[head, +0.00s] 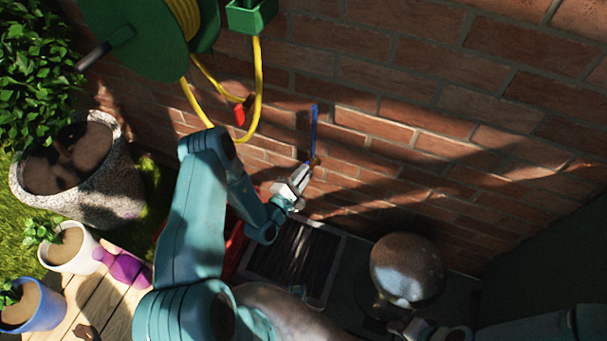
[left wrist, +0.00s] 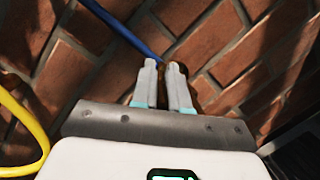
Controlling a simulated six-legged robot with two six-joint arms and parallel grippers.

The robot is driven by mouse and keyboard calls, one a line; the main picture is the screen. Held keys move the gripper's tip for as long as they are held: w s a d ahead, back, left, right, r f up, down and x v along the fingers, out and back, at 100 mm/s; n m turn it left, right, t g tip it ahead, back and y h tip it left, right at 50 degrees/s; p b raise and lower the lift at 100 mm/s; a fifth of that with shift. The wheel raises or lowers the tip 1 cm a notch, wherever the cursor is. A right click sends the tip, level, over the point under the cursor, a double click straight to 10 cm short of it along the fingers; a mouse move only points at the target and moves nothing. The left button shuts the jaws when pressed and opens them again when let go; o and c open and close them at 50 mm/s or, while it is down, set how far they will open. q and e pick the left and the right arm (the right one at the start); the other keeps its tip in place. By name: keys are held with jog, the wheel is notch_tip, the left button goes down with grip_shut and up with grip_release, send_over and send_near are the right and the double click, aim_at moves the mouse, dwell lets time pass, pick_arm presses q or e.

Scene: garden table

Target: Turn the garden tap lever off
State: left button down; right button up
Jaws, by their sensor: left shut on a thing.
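The garden tap's blue lever (head: 314,128) stands nearly upright against the brick wall. Its brass-coloured fitting (head: 315,160) sits at the lever's lower end. My left gripper (head: 303,174) is at that lower end, its fingers shut on the lever by the fitting. In the left wrist view the blue lever (left wrist: 128,33) runs from the upper left down to my left fingertips (left wrist: 164,66). Brass shows behind and between the fingers, and the exact contact is partly hidden. My right gripper (head: 402,326) is low at the right, dark and small; its jaws are unclear.
A green hose reel (head: 140,38) with yellow hose (head: 257,85) hangs at the upper left. A stone planter (head: 98,190) and small pots stand left.

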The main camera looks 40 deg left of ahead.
pick_arm(q)
jog(key=c, duration=1.1)
grip_release()
jog(key=shift+c, duration=0.2)
jog(key=s+p, duration=0.1)
jog(key=s, duration=1.5)
jog(key=shift+s+d, duration=0.15)
jog(key=shift+d, duration=0.3)
